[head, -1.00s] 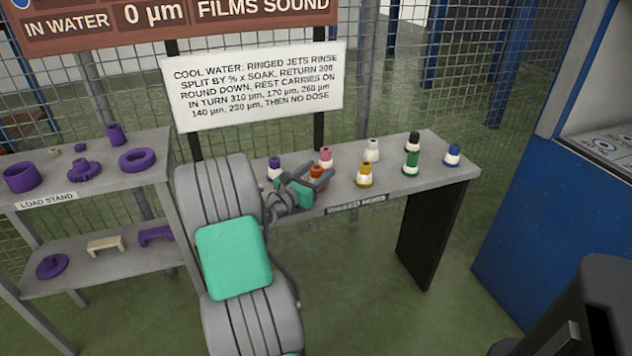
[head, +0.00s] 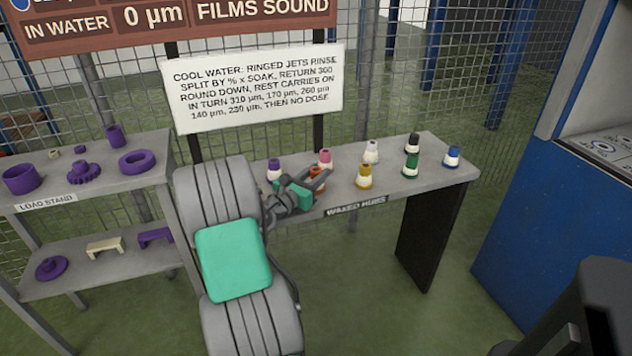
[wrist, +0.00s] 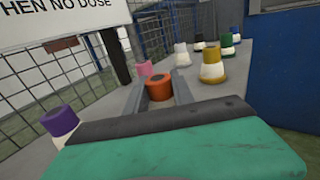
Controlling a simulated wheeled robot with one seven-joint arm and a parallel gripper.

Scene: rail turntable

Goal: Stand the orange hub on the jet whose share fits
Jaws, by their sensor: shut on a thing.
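The orange hub (head: 316,174) stands near the front edge of the waxed hubs shelf (head: 440,178). It also shows in the wrist view (wrist: 159,88), upright between the two fingers. My gripper (head: 320,178) is shut on it, with the fingers along its sides. The hub's lower part is hidden by my gripper. The sign (head: 255,88) reads about cool water, ringed jets, % x soak, return 300 or 360, and a list of µm values.
Purple (head: 274,168), pink (head: 325,159), white (head: 372,151), yellow (head: 364,176), green (head: 411,166), black (head: 412,143) and blue hubs (head: 452,157) stand around on the shelf. A load stand (head: 100,185) with purple parts is at left. A blue cabinet (head: 555,230) stands at right.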

